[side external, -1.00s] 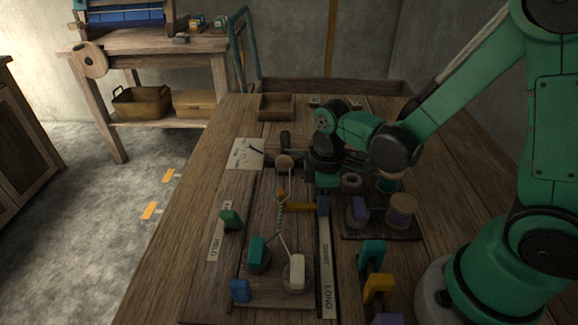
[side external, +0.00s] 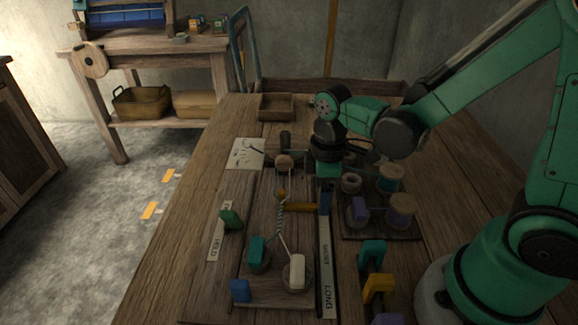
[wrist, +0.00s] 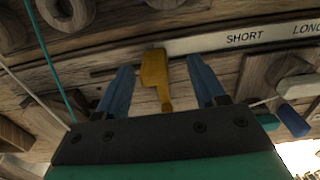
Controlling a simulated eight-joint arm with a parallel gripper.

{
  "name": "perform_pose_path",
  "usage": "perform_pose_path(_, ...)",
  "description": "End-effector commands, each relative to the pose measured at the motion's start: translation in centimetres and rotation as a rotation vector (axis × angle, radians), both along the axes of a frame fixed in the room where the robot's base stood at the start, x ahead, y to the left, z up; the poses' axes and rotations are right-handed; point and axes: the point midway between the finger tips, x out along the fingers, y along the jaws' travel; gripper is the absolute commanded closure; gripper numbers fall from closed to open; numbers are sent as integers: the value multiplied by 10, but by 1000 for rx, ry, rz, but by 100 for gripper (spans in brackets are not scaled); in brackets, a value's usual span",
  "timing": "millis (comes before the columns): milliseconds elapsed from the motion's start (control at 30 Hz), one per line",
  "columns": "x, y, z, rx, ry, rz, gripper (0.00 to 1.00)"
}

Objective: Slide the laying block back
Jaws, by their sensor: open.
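The laying block (side external: 281,196) is a small orange piece on the twisted strands, with an orange handle (side external: 300,207) reaching right toward the scale. In the wrist view its yellow-orange handle (wrist: 155,75) stands between the two blue fingers, with a gap on each side. My gripper (wrist: 160,80) is open around the handle and holds nothing. In the side view my gripper (side external: 325,205) points down at the handle's right end, and the blue finger there partly hides the contact area. The twisted cord (side external: 280,220) runs from the block toward the front of the loom board.
The SHORT–LONG scale (side external: 326,265) runs along the right of the strands. Spools (side external: 391,178) and a grey ring (side external: 351,183) stand close to my gripper's right. Green (side external: 256,250) and white (side external: 296,270) levers stand in front.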

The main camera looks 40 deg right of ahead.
Motion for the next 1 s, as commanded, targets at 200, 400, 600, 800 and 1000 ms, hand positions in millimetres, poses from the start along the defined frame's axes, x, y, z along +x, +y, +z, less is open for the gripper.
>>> perform_pose_path(200, -1, 0, 24, 1, 1, 1, 37)
perform_pose_path(400, -1, 0, 33, 1, 1, 1, 37)
perform_pose_path(600, -1, 0, 33, 1, 1, 1, 37)
perform_pose_path(800, -1, 0, 38, 3, -30, -38, 37)
perform_pose_path(1000, -4, -5, 64, 39, -225, -287, 37)
